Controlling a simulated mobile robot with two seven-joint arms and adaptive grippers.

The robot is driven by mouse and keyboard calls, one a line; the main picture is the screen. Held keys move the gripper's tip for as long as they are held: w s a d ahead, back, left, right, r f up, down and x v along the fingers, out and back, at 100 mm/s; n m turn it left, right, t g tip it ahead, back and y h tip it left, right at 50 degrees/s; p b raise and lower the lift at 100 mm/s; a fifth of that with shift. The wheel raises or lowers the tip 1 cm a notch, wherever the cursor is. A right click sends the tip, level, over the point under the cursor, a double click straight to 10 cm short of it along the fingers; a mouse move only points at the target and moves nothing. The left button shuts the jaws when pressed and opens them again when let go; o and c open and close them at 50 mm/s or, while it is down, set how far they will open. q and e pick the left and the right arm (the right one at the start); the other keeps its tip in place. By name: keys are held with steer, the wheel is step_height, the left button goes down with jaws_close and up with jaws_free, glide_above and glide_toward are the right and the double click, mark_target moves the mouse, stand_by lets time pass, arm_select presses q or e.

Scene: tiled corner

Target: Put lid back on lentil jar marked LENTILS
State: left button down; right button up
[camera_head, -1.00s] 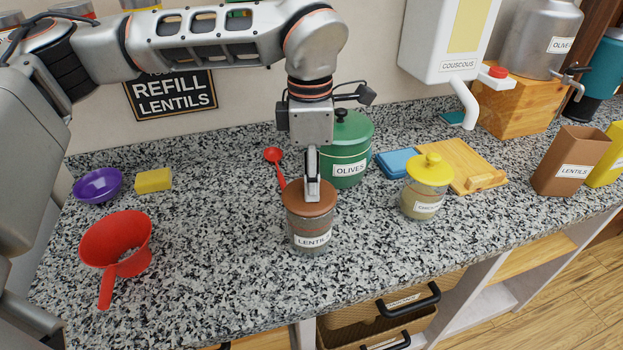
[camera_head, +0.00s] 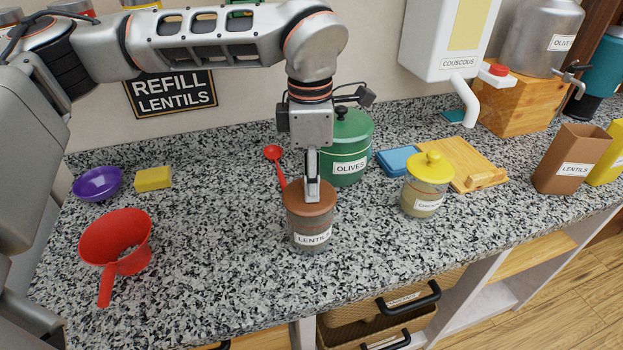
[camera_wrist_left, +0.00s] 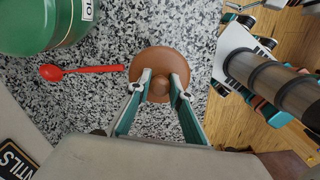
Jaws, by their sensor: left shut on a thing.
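The lentil jar (camera_head: 311,238) is a clear jar with a label reading LENTIL, upright on the granite counter. Its brown lid (camera_head: 297,199) sits over the jar's mouth; whether it is fully seated I cannot tell. My left gripper (camera_head: 312,195) points straight down above the jar and is shut on the lid's knob. In the left wrist view the round brown lid (camera_wrist_left: 146,62) shows with its knob between the two fingertips (camera_wrist_left: 160,88); the jar is hidden beneath it. My right gripper is not in view.
A green OLIVES canister (camera_head: 348,150) and a red spoon (camera_head: 276,158) are close behind the jar. A yellow-lidded jar (camera_head: 424,195) stands to the right, a red funnel-like scoop (camera_head: 112,240) to the left. A brown LENTILS box (camera_head: 568,150) stands far right. The counter in front is clear.

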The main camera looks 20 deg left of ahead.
arm_select(q)
steer(key=c, duration=1.7)
jaws_free()
steer(key=o, duration=0.4)
steer(key=shift+o, duration=0.2)
